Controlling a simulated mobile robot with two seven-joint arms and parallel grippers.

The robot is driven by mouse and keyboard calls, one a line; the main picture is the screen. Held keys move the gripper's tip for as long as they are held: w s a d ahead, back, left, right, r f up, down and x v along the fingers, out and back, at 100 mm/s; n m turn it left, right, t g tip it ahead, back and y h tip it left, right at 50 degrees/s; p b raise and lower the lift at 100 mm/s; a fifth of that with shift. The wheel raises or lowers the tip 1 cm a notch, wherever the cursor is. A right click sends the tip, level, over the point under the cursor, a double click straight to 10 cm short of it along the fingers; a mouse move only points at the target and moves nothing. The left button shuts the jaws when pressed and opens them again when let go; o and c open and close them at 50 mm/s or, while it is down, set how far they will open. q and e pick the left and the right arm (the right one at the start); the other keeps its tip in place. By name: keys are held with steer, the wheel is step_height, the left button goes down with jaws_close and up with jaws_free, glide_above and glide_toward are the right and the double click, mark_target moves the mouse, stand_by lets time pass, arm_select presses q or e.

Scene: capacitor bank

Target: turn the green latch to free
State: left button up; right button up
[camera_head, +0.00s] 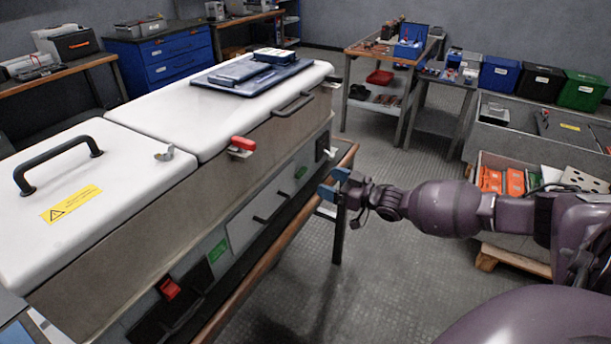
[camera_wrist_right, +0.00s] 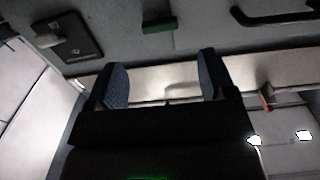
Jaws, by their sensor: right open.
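A small green part (camera_head: 300,172), which looks like the green latch, is on the lower front side of the long cabinet (camera_head: 232,150). In the right wrist view a green latch (camera_wrist_right: 160,25) shows as a short bar at the top, beyond the fingers and near a black handle. My right gripper (camera_head: 333,185) has blue fingertips and is held in front of the cabinet, to the right of the green part and apart from it. In the right wrist view the gripper (camera_wrist_right: 163,78) is open, with nothing between its fingers. My left gripper is not in view.
A red latch (camera_head: 242,146) sits at the lid's edge, and a red switch (camera_head: 169,289) is on the lower front. A green label (camera_head: 217,251) is on the front panel.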

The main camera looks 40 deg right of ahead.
mark_target(304, 173)
steer(key=b+x, duration=0.1)
steer(key=x, duration=0.5)
steer(key=shift+f, duration=0.2)
steer(key=shift+x, duration=0.8)
steer(key=shift+r, duration=0.1)
steer(key=c, duration=0.9)
steer(key=shift+c, duration=0.2)
